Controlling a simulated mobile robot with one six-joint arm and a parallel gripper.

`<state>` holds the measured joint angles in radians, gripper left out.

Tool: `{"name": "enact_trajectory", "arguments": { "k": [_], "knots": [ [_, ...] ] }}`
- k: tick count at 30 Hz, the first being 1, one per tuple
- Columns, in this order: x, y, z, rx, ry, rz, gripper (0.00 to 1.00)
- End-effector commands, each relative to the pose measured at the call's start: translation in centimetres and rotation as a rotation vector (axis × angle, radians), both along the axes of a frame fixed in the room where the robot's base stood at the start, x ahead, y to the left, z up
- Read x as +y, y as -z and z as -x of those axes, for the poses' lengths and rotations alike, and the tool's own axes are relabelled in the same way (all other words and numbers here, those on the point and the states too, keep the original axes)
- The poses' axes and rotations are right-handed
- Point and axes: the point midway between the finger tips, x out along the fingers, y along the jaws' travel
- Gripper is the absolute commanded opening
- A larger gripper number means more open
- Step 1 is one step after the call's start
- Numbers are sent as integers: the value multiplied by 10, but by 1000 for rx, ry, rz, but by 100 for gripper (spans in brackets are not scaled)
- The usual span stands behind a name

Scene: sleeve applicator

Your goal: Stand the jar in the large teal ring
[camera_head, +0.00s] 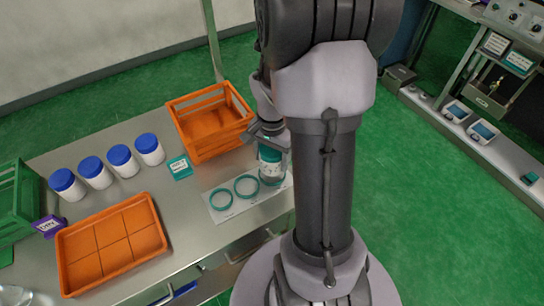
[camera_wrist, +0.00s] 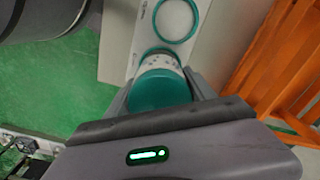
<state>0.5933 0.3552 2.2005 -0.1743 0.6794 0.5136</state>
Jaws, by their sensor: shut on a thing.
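The jar (camera_head: 270,168) has a teal lid and a pale, speckled body. It looks upright at the right end of a white card (camera_head: 233,208), and its lid fills the space between the fingers in the wrist view (camera_wrist: 160,92). My gripper (camera_head: 268,143) is shut on the jar from above. Two teal rings (camera_head: 221,199) (camera_head: 246,187) lie bare on the card to its left. A teal edge of the large ring (camera_head: 272,182) shows at the jar's base, mostly hidden. I cannot tell whether the jar touches the card.
An orange crate (camera_head: 210,150) stands close behind the jar. Several white jars with blue lids (camera_head: 122,160) stand in a row at left. An orange divided tray (camera_head: 62,250), a green crate (camera_head: 18,190) and small teal (camera_head: 180,168) and purple (camera_head: 47,226) signs share the table.

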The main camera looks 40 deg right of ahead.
Motion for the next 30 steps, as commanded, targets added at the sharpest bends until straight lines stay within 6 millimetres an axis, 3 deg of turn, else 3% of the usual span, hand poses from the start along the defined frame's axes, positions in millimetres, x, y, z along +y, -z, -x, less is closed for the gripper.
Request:
{"name": "enact_trajectory", "arguments": {
  "k": [30],
  "knots": [
    [0, 42, 0, 0, 0, 0, 11]
  ]
}}
